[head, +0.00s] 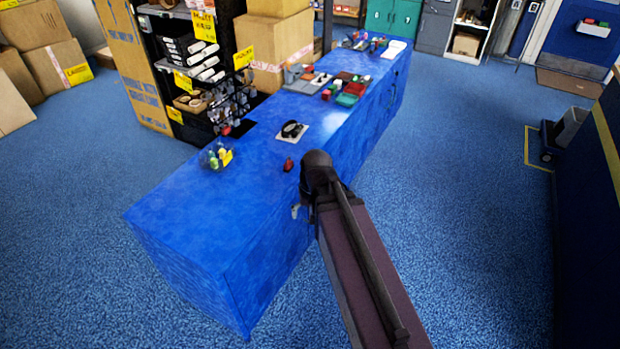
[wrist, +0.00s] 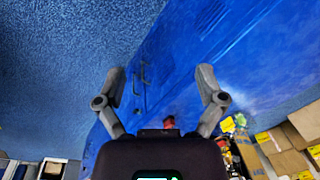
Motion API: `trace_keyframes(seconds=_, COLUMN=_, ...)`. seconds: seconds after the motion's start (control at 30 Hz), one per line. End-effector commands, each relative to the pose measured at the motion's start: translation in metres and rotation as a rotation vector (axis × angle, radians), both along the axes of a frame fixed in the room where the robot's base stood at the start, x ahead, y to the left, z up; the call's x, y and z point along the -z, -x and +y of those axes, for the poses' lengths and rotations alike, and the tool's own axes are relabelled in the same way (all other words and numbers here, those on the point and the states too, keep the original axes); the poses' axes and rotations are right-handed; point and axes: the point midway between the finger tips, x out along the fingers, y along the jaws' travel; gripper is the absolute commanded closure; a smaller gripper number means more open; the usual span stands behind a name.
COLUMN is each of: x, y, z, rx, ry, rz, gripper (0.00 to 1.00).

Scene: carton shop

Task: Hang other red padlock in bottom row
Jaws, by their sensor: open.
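A small red padlock (head: 288,164) lies on the blue counter (head: 190,205), just left of my arm's end. A red thing, probably this padlock, shows low between the fingers in the wrist view (wrist: 168,122). A rack with rows of small hanging items (head: 232,103) stands at the counter's left back edge. A red spot (head: 226,130) shows low on it, too small to tell for sure. My gripper (wrist: 160,72) has its fingers spread with nothing between the tips. In the head view it is mostly hidden behind my arm, near the counter's front edge.
A clear bowl with coloured items (head: 216,155) stands left of the padlock. A white card with a black object (head: 292,130) lies behind it. Several coloured goods (head: 348,90) crowd the counter's far part. The counter's near left end is bare.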

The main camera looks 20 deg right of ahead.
Motion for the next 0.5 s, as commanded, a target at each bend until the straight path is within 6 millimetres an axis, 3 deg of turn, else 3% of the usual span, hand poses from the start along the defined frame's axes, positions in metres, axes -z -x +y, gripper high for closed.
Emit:
trace_keyframes(seconds=0.03, x=0.016, y=-0.01, z=0.001, rx=0.038, ry=-0.031, rz=-0.007, gripper=0.11)
trace_keyframes(seconds=0.1, x=0.027, y=-0.02, z=0.004, rx=0.099, ry=-0.084, rz=-0.015, gripper=0.11)
trace_keyframes(seconds=0.5, x=0.077, y=-0.087, z=0.017, rx=0.488, ry=-0.421, rz=-0.018, gripper=0.11)
